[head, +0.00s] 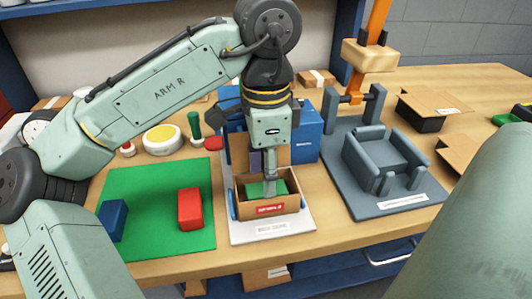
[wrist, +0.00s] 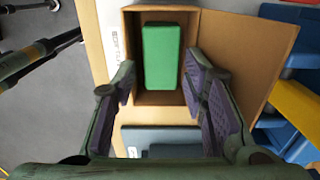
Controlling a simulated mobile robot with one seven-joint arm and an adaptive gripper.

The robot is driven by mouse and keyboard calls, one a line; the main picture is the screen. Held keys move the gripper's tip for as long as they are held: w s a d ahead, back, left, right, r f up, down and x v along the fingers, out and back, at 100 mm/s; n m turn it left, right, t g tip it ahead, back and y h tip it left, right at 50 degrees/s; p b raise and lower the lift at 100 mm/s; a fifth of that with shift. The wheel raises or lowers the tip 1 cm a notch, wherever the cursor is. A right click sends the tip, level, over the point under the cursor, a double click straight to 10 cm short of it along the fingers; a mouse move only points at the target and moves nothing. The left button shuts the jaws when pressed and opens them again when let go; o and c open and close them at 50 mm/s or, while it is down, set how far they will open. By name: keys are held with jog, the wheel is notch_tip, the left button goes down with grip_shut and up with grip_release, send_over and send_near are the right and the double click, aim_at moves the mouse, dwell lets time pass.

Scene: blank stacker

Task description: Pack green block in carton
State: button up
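The green block (wrist: 161,57) lies inside the open cardboard carton (wrist: 250,52), on its floor, in the wrist view. It also shows partly in the head view (head: 281,187), behind my fingers. The carton (head: 268,208) has a red label on its front and stands on a white plate. My gripper (wrist: 168,92) is open, with its two purple-padded fingers spread wide. The block lies beyond the fingertips and neither pad touches it. In the head view my gripper (head: 269,188) points down over the carton.
A red block (head: 190,209) and a blue block (head: 113,221) are on the green mat (head: 160,242) at left. A blue box (head: 307,133) stands behind the carton. A grey fixture (head: 385,160) is at right. Button and knob parts (head: 162,139) stand behind the mat.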

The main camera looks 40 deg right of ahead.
jog(key=o, duration=0.3)
notch_tip(320, 180, up, 12)
dwell(0.7)
